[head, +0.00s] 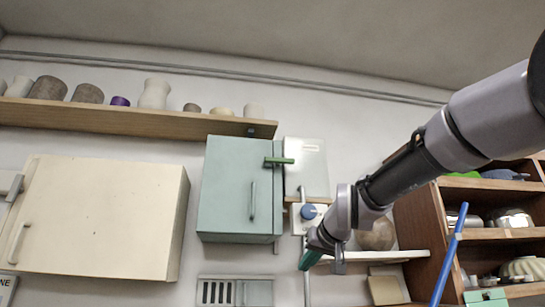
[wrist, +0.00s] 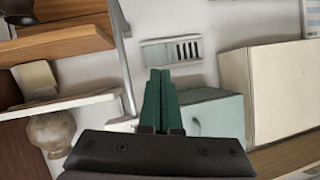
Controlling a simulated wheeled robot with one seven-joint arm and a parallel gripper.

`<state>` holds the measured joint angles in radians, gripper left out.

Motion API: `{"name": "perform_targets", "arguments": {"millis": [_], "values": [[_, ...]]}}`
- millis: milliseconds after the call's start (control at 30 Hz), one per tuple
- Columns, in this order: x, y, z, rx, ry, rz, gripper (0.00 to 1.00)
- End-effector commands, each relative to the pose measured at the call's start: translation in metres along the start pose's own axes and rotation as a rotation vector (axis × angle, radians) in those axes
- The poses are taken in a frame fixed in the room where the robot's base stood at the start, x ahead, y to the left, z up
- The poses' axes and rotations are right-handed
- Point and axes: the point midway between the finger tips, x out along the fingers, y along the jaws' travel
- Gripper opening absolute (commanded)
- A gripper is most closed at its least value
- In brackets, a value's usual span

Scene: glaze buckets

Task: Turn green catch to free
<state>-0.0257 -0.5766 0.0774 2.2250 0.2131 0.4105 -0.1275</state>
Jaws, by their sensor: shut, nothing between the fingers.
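The green catch (head: 279,161) is a short dark green bar at the upper right edge of the pale teal cabinet (head: 224,185). It lies about horizontal and sticks out past the door's right edge. The door looks closed and has a vertical handle (head: 252,201). My gripper (head: 309,263) is below and right of the catch, apart from it, pointing down-left. In the wrist view its green fingers (wrist: 160,73) are together with nothing between them. The teal cabinet (wrist: 217,116) shows right of the fingers there; the catch is not visible.
A white box (head: 307,168) and a plate with a blue knob (head: 309,211) are right of the cabinet. A cream cabinet (head: 100,215) is left, a shelf of pots (head: 150,122) above. A wooden shelf unit (head: 420,230) and blue pole (head: 449,255) stand right.

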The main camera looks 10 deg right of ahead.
Motion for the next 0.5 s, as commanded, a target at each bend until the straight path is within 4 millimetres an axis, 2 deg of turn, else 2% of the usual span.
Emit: {"name": "perform_targets", "arguments": {"millis": [33,100,233,300,400,500], "values": [[0.009,-0.021,-0.048,-0.059,0.119,-0.029,0.00],[0.013,-0.049,-0.111,-0.131,0.292,-0.056,0.00],[0.004,-0.095,-0.217,-0.224,0.611,-0.067,0.00],[-0.007,-0.113,-0.261,-0.252,0.761,-0.054,0.00],[-0.024,-0.130,-0.307,-0.270,0.932,-0.019,0.00],[-0.037,-0.138,-0.334,-0.273,1.042,0.017,0.00]]}}
